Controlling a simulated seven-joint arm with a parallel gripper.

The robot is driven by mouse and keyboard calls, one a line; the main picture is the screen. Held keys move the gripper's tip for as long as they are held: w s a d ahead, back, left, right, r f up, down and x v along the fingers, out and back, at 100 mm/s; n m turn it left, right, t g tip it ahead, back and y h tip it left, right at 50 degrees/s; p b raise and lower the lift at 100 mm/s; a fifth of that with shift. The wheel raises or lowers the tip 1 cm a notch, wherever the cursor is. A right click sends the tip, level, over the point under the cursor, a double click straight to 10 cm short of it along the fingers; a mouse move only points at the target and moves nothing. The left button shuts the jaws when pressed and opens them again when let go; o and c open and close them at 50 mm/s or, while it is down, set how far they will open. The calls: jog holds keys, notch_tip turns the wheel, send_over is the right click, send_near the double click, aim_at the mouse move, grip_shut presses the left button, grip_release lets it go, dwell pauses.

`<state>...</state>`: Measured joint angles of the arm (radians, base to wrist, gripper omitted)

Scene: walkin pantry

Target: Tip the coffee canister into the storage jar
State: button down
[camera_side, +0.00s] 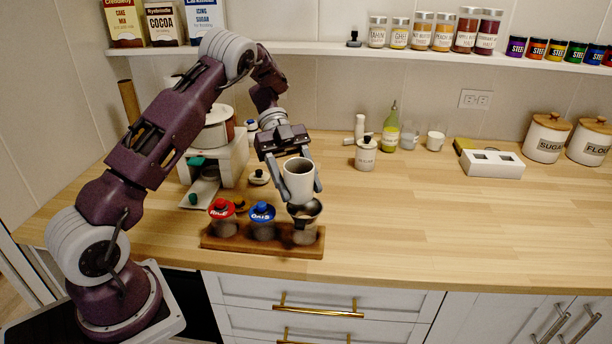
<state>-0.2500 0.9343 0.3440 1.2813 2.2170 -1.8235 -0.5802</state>
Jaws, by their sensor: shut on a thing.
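A white open-topped canister (299,184) is held in my gripper (301,192), with one finger on each side of it. Its mouth faces up and toward the camera, and I cannot tell what is inside. The canister is close above a storage jar (306,237) with a dark, wide, funnel-like mouth (305,210). Whether the two touch is unclear. The jar stands at the right end of a wooden tray (214,243). Its mouth is partly hidden by the canister.
A red-lidded jar (222,212) and a blue-lidded jar (262,215) share the tray. A white machine with a pot (218,135) stands behind left. A small lidded jar (366,154), bottle (390,128) and white box (491,163) are further back. The counter's right front is clear.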

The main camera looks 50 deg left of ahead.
jog(key=y, duration=0.1)
jog(key=r+t+y, duration=0.1)
jog(key=y, duration=0.1)
jog(key=shift+w+a+y, duration=0.15)
jog(key=shift+a+y, duration=0.15)
jog(key=shift+a, duration=0.1)
jog(key=shift+a+r+t+y, duration=0.1)
jog(key=shift+t+y, duration=0.05)
jog(key=shift+y, duration=0.45)
jog(key=shift+a+r+t+y, duration=0.1)
jog(key=shift+t+y, duration=0.05)
jog(key=shift+y, duration=0.45)
jog(key=y, duration=0.3)
jog(key=shift+a+f+t, duration=0.1)
jog(key=shift+a+t, duration=0.2)
jog(key=shift+t, duration=0.1)
jog(key=y, duration=0.3)
jog(key=shift+w+a+f+t, duration=0.15)
jog(key=shift+a+f+t, duration=0.05)
jog(key=shift+t, duration=0.2)
